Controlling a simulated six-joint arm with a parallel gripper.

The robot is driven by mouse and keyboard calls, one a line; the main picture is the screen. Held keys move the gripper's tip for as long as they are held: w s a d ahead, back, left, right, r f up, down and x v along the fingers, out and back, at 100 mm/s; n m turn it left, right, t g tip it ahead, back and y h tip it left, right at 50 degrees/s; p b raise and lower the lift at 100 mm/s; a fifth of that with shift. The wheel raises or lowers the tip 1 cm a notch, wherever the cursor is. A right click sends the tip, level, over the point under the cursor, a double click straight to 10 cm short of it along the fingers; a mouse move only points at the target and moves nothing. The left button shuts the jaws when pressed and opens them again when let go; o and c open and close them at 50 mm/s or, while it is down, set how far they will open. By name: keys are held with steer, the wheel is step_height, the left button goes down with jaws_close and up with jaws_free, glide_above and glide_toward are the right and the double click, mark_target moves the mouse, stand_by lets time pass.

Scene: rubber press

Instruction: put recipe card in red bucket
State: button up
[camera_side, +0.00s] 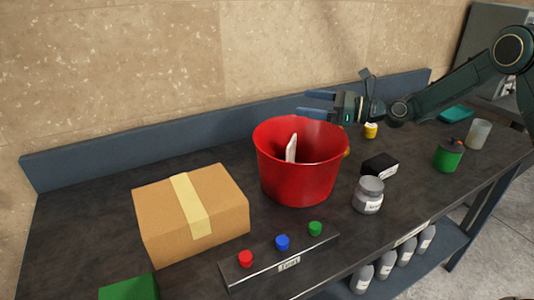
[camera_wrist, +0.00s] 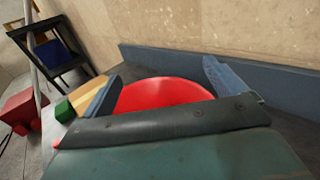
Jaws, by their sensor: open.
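The red bucket (camera_side: 298,182) stands upright on the dark workbench in the side view. A white card (camera_side: 291,148), which looks like the recipe card, is inside it, leaning upright with its top near the rim. My gripper (camera_side: 303,102) is open and empty, above and behind the bucket's back rim. In the wrist view the red bucket (camera_wrist: 165,94) shows between the two spread blue fingers of my gripper (camera_wrist: 160,80). The card cannot be made out in the wrist view.
A cardboard box (camera_side: 190,212) stands left of the bucket. A button panel (camera_side: 282,255) lies in front. A grey jar (camera_side: 368,195), a black box (camera_side: 380,166), a yellow item (camera_side: 371,130) and a green can (camera_side: 448,155) stand to the right. A low blue wall (camera_side: 150,135) edges the back.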

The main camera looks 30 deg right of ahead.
steer(key=shift+v, duration=2.2)
steer(key=shift+a, duration=0.1)
steer(key=s+a+r+n+g+h, duration=0.2)
steer(key=s+n+g+h, duration=0.1)
steer(key=s+n, duration=0.45)
steer(key=s+a+r+n+g+h, duration=0.2)
steer(key=s+a+r+n+h, duration=0.1)
steer(key=s+n, duration=0.5)
steer(key=s+d+n+h, duration=0.2)
steer(key=s+d+n, duration=0.1)
steer(key=s, duration=0.4)
steer(key=s+d+f+n+g+h, duration=0.1)
steer(key=s+d+n+h, duration=0.1)
steer(key=s, duration=0.6)
steer(key=s+d+n+g+h, duration=0.1)
steer(key=s+d+n+h, duration=0.1)
steer(key=s+d+n, duration=0.2)
steer(key=s+n, duration=0.2)
steer(key=s, duration=0.2)
steer(key=shift+s+f+h, duration=0.2)
steer(key=shift+f+h, duration=0.05)
steer(key=shift+h, duration=0.15)
